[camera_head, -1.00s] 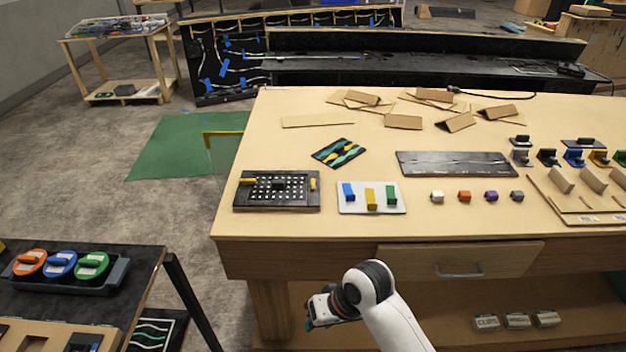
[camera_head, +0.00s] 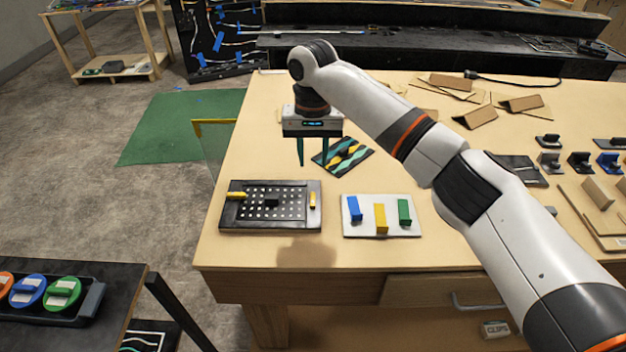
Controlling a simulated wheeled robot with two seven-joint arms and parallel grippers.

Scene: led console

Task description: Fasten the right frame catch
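A black frame (camera_head: 228,218) with a white-dotted panel (camera_head: 275,211) lies near the front left of the wooden table. Its right yellow catch (camera_head: 313,200) points front to back along the right side. Its left yellow catch (camera_head: 237,195) lies sideways, pointing left to right. A small black block (camera_head: 271,202) sits on the panel. My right gripper (camera_head: 312,162) points down above the table, behind and above the frame's right side. Its two dark green fingers are apart with nothing between them. My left gripper is out of view.
A white plate (camera_head: 350,229) with blue, yellow and green blocks lies right of the frame. A wavy-patterned card (camera_head: 352,168) lies behind it. My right arm hides part of the table's right half. A black side table (camera_head: 125,290) stands front left.

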